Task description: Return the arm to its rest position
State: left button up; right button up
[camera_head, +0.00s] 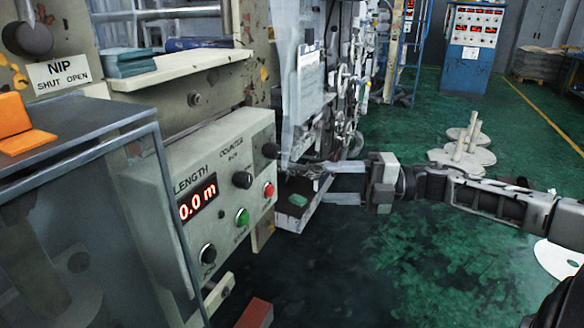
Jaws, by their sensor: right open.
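My right arm comes in from the right edge, stretched level across the view above the green floor. Its gripper (335,183) points left, with two pale fingers apart and nothing seen between them. The fingertips are in front of the machine's lower part, to the right of the control panel (225,195). I cannot tell if the upper finger touches anything there. The panel shows a red "0.0 m" display, dark knobs, a green button and a red button. My left gripper is not in view.
A dark-topped cabinet (70,135) with an orange object (20,125) stands at the left. Round pale discs with posts (464,150) stand on the floor behind my right arm. A blue console (473,50) is at the back. The green floor around the arm is mostly open.

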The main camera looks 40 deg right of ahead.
jog(key=s+a+f+m+t+h, duration=0.2)
jog(key=a+f+m+h, duration=0.2)
jog(key=f+m, duration=0.45)
jog(key=s+a+f+m+t+h, duration=0.2)
jog(key=a+f+m+t+h, duration=0.15)
jog(key=f+m, duration=0.45)
jog(key=s+a+f+m+g+h, duration=0.1)
jog(key=s+a+f+m, duration=0.3)
jog(key=a, duration=0.4)
jog(key=s+a+f+m+g+h, duration=0.2)
jog(key=s+a+f+m+g, duration=0.2)
jog(key=a, duration=0.5)
jog(key=shift+s+f+m+g, duration=0.35)
jog(key=shift+s+f+m, duration=0.3)
jog(key=shift+f+m, duration=0.35)
jog(key=shift+a+r+h, duration=0.1)
jog(key=shift+h, duration=0.15)
